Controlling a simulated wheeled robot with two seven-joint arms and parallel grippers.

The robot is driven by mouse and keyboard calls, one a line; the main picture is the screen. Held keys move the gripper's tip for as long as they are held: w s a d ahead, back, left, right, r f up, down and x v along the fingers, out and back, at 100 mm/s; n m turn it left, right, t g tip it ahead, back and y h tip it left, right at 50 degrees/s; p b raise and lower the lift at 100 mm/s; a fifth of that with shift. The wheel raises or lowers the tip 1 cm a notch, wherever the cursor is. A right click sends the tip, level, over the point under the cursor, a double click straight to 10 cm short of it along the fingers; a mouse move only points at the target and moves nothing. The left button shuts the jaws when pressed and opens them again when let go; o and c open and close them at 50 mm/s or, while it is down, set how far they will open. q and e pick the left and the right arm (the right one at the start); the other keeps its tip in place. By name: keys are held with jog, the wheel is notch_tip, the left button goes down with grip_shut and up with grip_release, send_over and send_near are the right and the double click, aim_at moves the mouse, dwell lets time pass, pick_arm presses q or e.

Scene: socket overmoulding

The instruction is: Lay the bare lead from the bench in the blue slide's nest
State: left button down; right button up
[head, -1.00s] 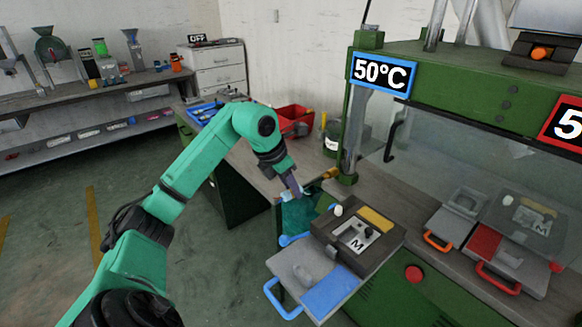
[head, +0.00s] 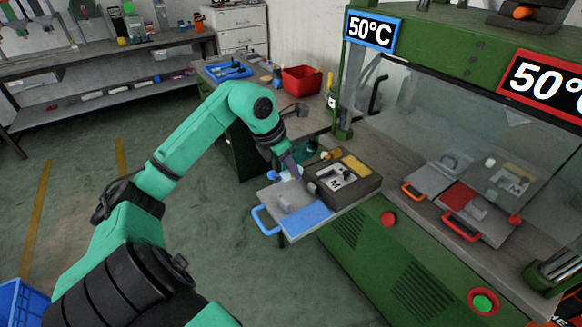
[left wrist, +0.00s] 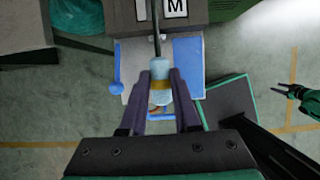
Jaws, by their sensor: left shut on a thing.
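The blue slide is a light grey plate with a blue pad (head: 307,216) and a blue handle (head: 262,224), pulled out at the front of the press. A grey raised shape, perhaps the nest, sits on its left part. My left gripper (head: 294,168) is just behind the slide's far left edge. In the left wrist view my left gripper (left wrist: 160,84) is shut on the lead (left wrist: 158,66), a pale blue body with a yellow band and a dark cable running upward. The slide (left wrist: 187,60) lies below it. My right gripper (left wrist: 287,90) shows small at the right, fingers apart and empty.
A dark mould block with an M plate (head: 335,184) stands right beside the slide. A second slide with a red pad (head: 459,196) and orange and red handles lies further right. A red bin (head: 301,79) and blue tray (head: 228,71) are on the back bench.

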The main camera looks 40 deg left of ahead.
pick_arm(q)
jog(key=f+b, duration=0.2)
jog(key=f, duration=0.1)
jog(key=shift+w+a, duration=0.1)
jog(key=shift+a, duration=0.1)
notch_tip(320, 180, down, 5)
jog(key=b, duration=0.4)
jog(key=shift+d+r+b, duration=0.1)
jog(key=shift+r+b, duration=0.1)
jog(key=shift+b, duration=0.2)
jog(key=c, duration=0.6)
grip_release()
jog(key=shift+o, duration=0.2)
jog(key=shift+r, duration=0.1)
jog(key=shift+s+r, duration=0.2)
jog(key=shift+r, duration=0.1)
jog(key=b+v, duration=0.1)
jog(key=v, duration=1.2)
jog(key=shift+r, duration=0.35)
